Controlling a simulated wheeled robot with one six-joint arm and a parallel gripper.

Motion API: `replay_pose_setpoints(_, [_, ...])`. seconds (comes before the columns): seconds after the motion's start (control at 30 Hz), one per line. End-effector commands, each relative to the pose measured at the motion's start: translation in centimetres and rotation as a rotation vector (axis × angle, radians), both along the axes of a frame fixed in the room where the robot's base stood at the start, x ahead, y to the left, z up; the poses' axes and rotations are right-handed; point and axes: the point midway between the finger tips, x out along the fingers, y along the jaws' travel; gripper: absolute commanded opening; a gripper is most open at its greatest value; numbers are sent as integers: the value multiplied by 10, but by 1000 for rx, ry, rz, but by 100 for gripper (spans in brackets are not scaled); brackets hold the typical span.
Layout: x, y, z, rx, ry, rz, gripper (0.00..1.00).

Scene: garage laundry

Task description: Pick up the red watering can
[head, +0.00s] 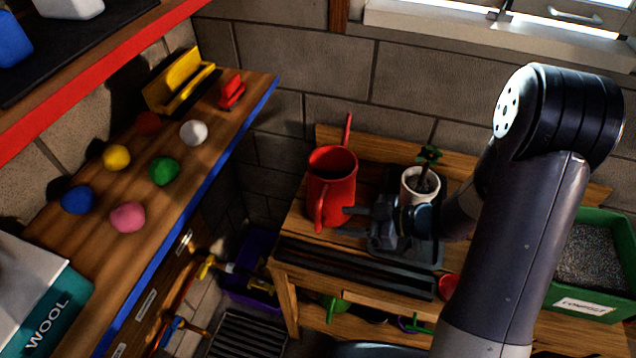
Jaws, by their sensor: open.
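The red watering can (341,184) stands upright on the wooden potting bench (380,287), near its left end. Its spout points up towards the back and its handle faces the front. My gripper (352,218) is just to the right of the can, low down, with its fingers directed left at the can's lower side. The gripper is open. One fingertip looks very close to the can's side or handle; I cannot tell whether it touches. The gripper body partly covers the dark tray behind it.
A white pot with a plant (419,184) stands close behind my gripper. A green compost bin (594,262) is at the right. A blue-edged shelf (236,135) with several coloured balls is at the left. The block wall is behind the bench.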

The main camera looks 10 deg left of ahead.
Motion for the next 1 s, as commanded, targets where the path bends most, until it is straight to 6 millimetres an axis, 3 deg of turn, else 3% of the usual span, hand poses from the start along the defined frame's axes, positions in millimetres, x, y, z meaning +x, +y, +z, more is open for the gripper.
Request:
replay_pose_setpoints(0.3, [2,39,-16,1,3,7,41])
replay_pose_setpoints(0.57, [4,54,-21,1,2,5,41])
replay_pose_setpoints(0.8, [8,84,-33,0,3,6,41])
replay_pose_setpoints(1.0, [10,97,-40,1,2,2,41])
